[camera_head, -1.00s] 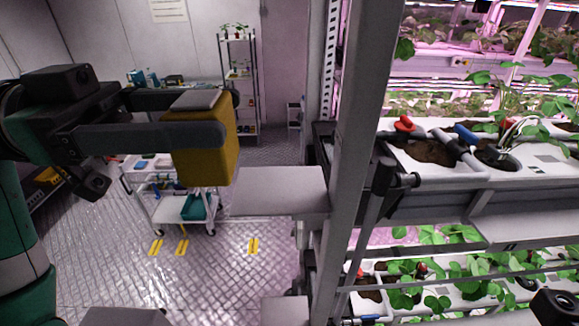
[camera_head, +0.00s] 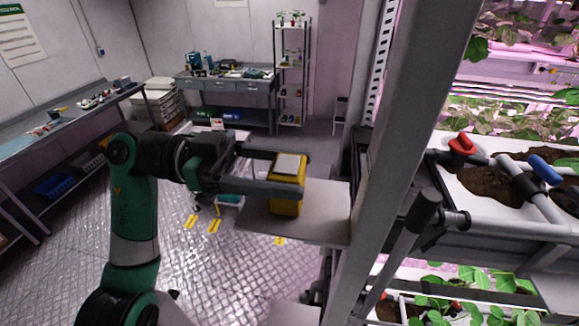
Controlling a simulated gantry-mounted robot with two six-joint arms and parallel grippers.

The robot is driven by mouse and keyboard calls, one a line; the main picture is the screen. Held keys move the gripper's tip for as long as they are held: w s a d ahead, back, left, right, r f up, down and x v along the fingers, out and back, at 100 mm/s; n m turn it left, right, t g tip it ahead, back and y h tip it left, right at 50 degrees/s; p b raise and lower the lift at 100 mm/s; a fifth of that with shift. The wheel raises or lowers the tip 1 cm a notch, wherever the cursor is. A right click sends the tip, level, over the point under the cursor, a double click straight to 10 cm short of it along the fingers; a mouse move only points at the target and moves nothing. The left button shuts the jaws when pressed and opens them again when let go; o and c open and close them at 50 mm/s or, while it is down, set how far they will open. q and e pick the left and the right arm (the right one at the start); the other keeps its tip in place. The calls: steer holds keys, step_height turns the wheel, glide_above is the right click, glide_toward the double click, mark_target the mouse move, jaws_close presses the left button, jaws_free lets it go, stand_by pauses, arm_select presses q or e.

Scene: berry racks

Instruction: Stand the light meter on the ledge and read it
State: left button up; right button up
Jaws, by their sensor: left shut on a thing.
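The light meter (camera_head: 287,201) is a yellow box with a grey panel on its upper face. My left gripper (camera_head: 293,177) is shut on it, one dark finger across its near side and the other behind it. The meter looks upright. The ledge (camera_head: 325,205) is a flat grey plate that juts left from the rack post. The meter's lower end appears over the ledge's left part; I cannot tell whether it touches. My right gripper is not in view.
The grey rack post (camera_head: 405,130) rises just right of the ledge. Growing trays with plants and pipes (camera_head: 490,195) fill the right side. A workbench (camera_head: 225,85) and a shelf stand (camera_head: 292,75) are at the back. The left bench (camera_head: 60,125) holds small items.

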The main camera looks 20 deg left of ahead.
arm_select(q)
steer(key=o, duration=1.5)
steer(key=shift+f, duration=0.1)
